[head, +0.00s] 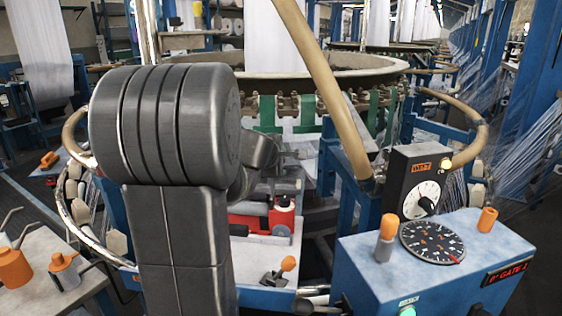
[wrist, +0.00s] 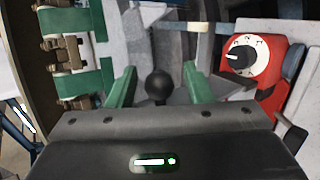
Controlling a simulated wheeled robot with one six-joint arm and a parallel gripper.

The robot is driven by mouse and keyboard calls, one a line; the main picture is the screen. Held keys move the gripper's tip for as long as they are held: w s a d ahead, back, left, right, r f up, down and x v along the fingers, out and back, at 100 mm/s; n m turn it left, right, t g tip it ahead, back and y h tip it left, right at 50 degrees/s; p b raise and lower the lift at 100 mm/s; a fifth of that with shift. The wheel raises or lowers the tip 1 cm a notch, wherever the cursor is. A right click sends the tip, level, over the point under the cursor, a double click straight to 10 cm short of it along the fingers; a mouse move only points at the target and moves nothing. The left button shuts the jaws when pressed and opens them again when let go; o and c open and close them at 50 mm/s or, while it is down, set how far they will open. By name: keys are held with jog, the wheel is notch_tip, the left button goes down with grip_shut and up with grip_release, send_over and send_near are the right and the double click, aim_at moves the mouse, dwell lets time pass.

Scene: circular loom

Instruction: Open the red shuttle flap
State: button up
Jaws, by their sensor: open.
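The red shuttle (head: 262,222) sits on a pale surface in the middle of the head view, partly hidden by my arm. In the wrist view the red shuttle (wrist: 277,88) is at the right, with a white dial and black knob on its face. My gripper (wrist: 159,78) has two green fingers spread apart, with nothing held between them. A black ball knob (wrist: 160,87) on a stem shows between the fingers in that view; I cannot tell its depth or whether it touches them. I cannot make out the flap clearly.
The round loom ring (head: 330,75) with green straps is behind. A tan curved tube (head: 325,85) crosses in front of it. A blue control box (head: 430,265) with a gauge, a dial box (head: 418,180) and orange-topped levers stands at the right. A side table (head: 30,295) is at the left.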

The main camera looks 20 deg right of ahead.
jog(key=p+v, duration=0.3)
jog(key=v, duration=1)
jog(key=shift+s+a+r, duration=0.15)
jog(key=shift+s+a, duration=0.1)
jog(key=shift+s, duration=0.05)
